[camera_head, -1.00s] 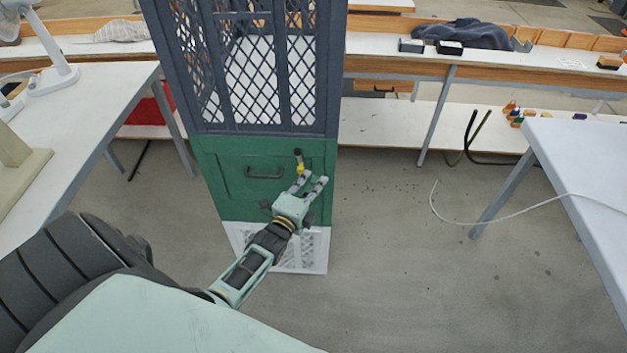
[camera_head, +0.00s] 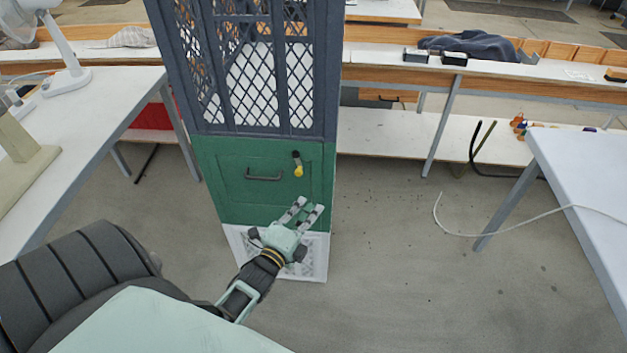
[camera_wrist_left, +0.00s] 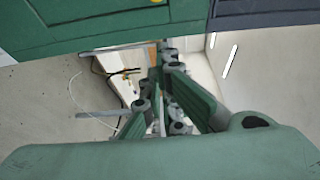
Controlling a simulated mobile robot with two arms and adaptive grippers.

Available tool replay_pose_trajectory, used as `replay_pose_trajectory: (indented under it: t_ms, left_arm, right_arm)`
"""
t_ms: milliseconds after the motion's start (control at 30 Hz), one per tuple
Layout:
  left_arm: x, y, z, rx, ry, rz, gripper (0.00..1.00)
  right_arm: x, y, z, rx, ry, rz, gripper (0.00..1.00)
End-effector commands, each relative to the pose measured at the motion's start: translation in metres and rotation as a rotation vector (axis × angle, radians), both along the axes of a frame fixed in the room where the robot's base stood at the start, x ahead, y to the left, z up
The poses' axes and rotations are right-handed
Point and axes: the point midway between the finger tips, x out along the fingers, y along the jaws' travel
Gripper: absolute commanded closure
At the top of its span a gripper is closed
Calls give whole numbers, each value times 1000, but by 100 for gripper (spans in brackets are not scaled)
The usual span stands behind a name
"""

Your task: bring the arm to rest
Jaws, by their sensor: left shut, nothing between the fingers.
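My left gripper (camera_head: 306,207) is in front of the lower part of a tall cabinet, below its green panel's handle. Its fingers point up and to the right, and nothing is held. In the left wrist view, the fingers (camera_wrist_left: 165,85) are close together and empty, with the green panel (camera_wrist_left: 100,25) above them. The cabinet has a dark mesh upper part (camera_head: 262,85), a green panel (camera_head: 225,185) with a dark handle (camera_head: 264,177), and a white vented base (camera_head: 318,262). A small black and yellow lever (camera_head: 297,164) sits on the panel, clear of the gripper. My right gripper is out of view.
A white table with a fan (camera_head: 70,75) stands at the left. Another white table (camera_head: 590,185) stands at the right, with a white cable (camera_head: 500,230) trailing from it. A long bench (camera_head: 390,65) runs behind. The floor right of the cabinet is clear.

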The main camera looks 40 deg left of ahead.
Motion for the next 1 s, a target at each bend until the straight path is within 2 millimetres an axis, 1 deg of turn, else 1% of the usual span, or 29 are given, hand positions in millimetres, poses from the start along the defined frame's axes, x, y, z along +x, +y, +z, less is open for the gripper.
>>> replay_pose_trajectory:
  t_ms: [100,233,633,700,767,867,900,967,1000]
  left_arm:
    - [-4,0,0,0,0,1,100]
    - [-4,0,0,0,0,1,100]
    - [-4,0,0,-1,1,1,100]
    - [-5,-1,-6,-17,13,0,100]
    - [-8,-5,-20,-53,43,0,100]
    - [-20,-16,-65,-178,138,2,100]
    - [-28,-23,-89,-246,191,9,100]
    - [-45,-35,-129,-358,280,28,100]
    - [-58,-43,-156,-435,343,46,100]
  right_arm:
    - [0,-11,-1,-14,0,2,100]
    - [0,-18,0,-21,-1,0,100]
    - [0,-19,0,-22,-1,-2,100]
    - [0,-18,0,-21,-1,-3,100]
    - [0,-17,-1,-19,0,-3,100]
    - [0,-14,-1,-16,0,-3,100]
    - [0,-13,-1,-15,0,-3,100]
    - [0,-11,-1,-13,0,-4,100]
    - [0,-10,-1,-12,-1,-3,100]
